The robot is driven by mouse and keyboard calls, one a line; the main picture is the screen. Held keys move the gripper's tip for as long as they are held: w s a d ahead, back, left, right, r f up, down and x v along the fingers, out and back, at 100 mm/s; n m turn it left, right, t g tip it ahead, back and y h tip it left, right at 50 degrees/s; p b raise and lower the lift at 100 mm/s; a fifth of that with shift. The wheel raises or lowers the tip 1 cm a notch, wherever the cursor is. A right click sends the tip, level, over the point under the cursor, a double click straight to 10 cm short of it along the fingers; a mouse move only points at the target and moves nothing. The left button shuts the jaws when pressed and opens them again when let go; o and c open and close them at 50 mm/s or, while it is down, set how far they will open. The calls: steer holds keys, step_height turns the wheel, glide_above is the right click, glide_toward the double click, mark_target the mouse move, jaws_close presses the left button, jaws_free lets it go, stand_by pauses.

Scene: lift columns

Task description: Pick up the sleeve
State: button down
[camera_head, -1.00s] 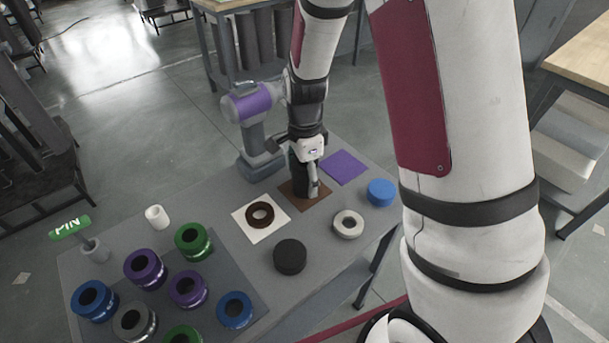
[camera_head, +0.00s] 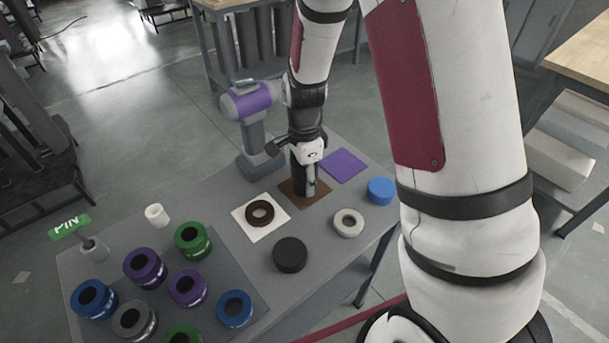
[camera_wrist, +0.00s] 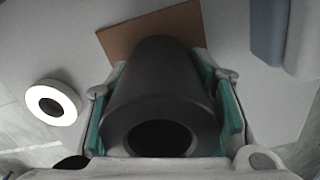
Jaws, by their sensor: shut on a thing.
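The sleeve (camera_wrist: 160,90) is a dark grey hollow cylinder with a round bore facing the camera in the wrist view. My gripper (camera_wrist: 165,95) is shut on it, with a green-padded finger along each side. In the head view the sleeve (camera_head: 299,181) is upright over the brown square mat (camera_head: 322,195), partly hidden by my gripper (camera_head: 308,184). The brown mat also shows behind the sleeve in the wrist view (camera_wrist: 118,42). I cannot tell whether the sleeve's lower end touches the mat.
A purple-grey drill-shaped tool (camera_head: 252,130) stands close on the left. A brown ring (camera_head: 260,212) on a white mat, a white ring (camera_head: 348,223), a black puck (camera_head: 290,255), a blue puck (camera_head: 381,190) and a purple mat (camera_head: 345,165) are around. Several coloured collars fill the front left.

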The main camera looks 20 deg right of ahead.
steer(key=shift+w+r, duration=0.1)
steer(key=shift+r, duration=0.4)
step_height(320, 180, up, 3)
steer(key=shift+f, duration=0.1)
steer(key=s, duration=0.4)
steer(key=s+d+r+p, duration=0.1)
steer(key=s, duration=0.4)
steer(key=s+p, duration=0.1)
steer(key=s, duration=0.4)
steer(key=shift+d+r, duration=0.15)
steer(key=shift+d, duration=0.25)
steer(key=s+p, duration=0.1)
steer(key=p, duration=0.1)
steer(key=shift+s+d+p, duration=0.15)
steer(key=shift+s+p, duration=0.2)
steer(key=shift+s, duration=0.05)
step_height(320, 180, up, 6)
steer(key=p, duration=0.5)
steer(key=shift+s+p, duration=0.1)
steer(key=shift+p, duration=0.25)
